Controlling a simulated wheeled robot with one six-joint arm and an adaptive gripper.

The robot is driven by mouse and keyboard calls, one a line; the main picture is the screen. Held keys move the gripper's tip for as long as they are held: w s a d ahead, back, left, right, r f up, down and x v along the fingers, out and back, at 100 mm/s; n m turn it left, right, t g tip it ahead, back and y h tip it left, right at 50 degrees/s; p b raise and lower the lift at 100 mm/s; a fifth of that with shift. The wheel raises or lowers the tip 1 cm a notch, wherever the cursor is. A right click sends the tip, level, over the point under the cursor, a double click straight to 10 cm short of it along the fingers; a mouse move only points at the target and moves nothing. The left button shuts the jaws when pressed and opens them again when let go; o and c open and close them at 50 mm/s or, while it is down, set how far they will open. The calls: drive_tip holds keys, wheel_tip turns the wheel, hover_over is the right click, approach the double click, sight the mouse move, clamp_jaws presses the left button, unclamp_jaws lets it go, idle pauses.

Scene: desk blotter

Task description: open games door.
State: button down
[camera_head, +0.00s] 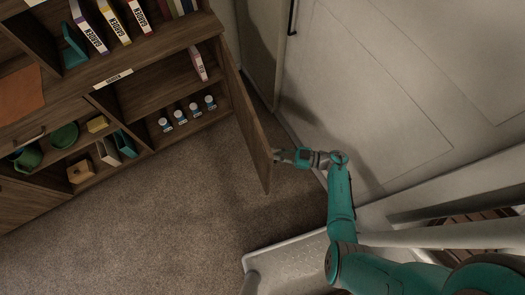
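A wooden cabinet door (247,122) stands swung wide open at the right end of the shelf unit, its free end pointing out over the carpet. The compartment beside it (150,93) is exposed, with several small white jars and a leaning book inside. A small white label (112,78) is on the edge above this compartment; its text is too small to read for sure. My gripper (277,156) is at the right-hand face of the door, near its free end. It looks to be touching or very close. Its fingers are partly hidden, so their opening is unclear.
The shelf unit (62,112) holds books, green dishes and small boxes at the left. A pale room door (375,85) and wall stand close on the right, leaving a narrow gap behind the cabinet door. Carpet (165,215) is clear in front.

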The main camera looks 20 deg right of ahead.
drive_tip(key=w+d, duration=0.1)
drive_tip(key=d, duration=0.5)
drive_tip(key=shift+d, duration=0.4)
drive_tip(key=c, duration=1.2)
unclamp_jaws()
drive_tip(key=shift+w, duration=0.1)
drive_tip(key=shift+r, duration=0.15)
